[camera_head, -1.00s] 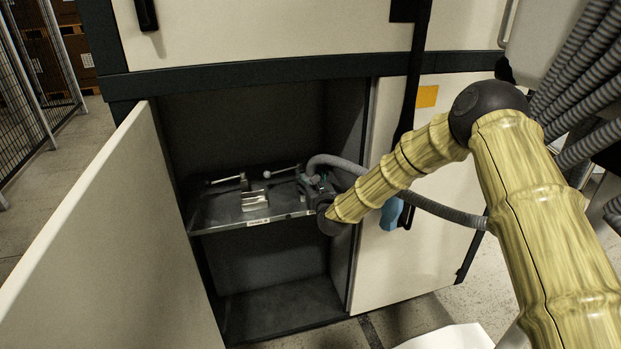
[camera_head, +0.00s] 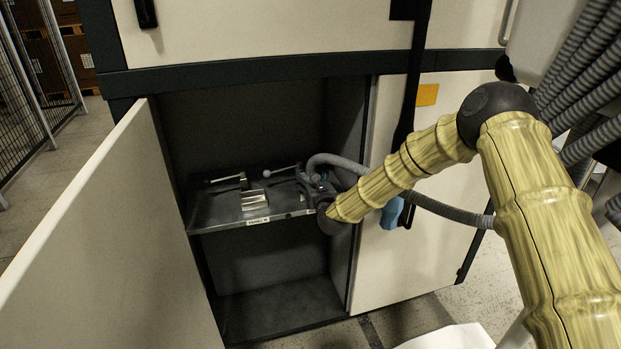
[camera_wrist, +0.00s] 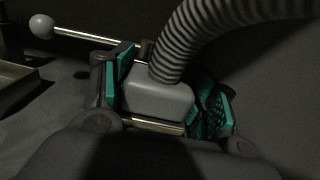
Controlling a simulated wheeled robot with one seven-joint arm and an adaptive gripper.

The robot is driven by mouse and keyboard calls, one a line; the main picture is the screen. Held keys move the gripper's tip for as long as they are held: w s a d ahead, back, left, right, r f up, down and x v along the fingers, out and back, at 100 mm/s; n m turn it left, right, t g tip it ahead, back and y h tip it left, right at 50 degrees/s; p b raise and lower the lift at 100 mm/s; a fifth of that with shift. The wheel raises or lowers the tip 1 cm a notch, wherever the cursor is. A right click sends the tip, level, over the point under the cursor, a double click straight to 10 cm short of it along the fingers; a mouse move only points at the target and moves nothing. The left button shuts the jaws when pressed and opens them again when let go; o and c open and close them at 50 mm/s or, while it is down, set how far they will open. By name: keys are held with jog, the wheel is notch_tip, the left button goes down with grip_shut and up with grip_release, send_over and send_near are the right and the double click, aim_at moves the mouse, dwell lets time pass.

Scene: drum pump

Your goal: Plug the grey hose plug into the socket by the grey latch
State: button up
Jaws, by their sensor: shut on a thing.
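The grey hose plug (camera_wrist: 158,98) is a rounded grey block at the end of the ribbed hose. My gripper (camera_wrist: 165,100) is shut on it, with a green pad at each side, in the wrist view. In the head view my gripper (camera_head: 318,186) is inside the open cabinet at the right end of the shelf. A lever with a round grey knob (camera_wrist: 42,26) and a metal rod lies just behind the plug; it looks like the grey latch. The socket is hidden, so I cannot tell whether the plug is seated in it.
The shelf (camera_head: 205,221) carries a metal block (camera_head: 254,199) and another lever (camera_head: 226,179) to the left. The hose (camera_head: 450,212) runs out over the cabinet's right edge. The open door (camera_head: 95,235) stands at the left. Below the shelf is empty space.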

jog(key=o, duration=1.2)
jog(key=shift+s, duration=0.1)
jog(key=v, duration=1.1)
jog(key=s+d+f+n+g+p, duration=0.15)
jog(key=s+f+n+g, duration=0.35)
jog(key=s+f+n, duration=0.5)
jog(key=s+d+f+n+g, duration=0.35)
jog(key=s+f+n, duration=0.25)
jog(key=s+f, duration=0.9)
jog(key=s+d+f+n+g+h, duration=0.1)
jog(key=s+d+n+g, duration=0.2)
jog(key=s, duration=0.7)
jog(key=s+d+f+n+g+h, duration=0.2)
jog(key=s+d+n, duration=0.4)
jog(key=s, duration=0.5)
jog(key=s+d+f+n+g+h+p, duration=0.1)
jog(key=s+d+f+n+g+h, duration=0.1)
jog(key=s+d+n+g, duration=0.2)
jog(key=shift+s+d+f+n, duration=0.1)
jog(key=shift+s+d+n, duration=0.35)
jog(key=shift+s, duration=0.6)
jog(key=shift+s+d+n, duration=0.1)
jog(key=shift+s+n, duration=0.6)
jog(key=shift+s, duration=0.4)
jog(key=shift+s+d+f+n, duration=0.1)
jog(key=shift+s+d+n, duration=0.35)
jog(key=shift+s, duration=0.6)
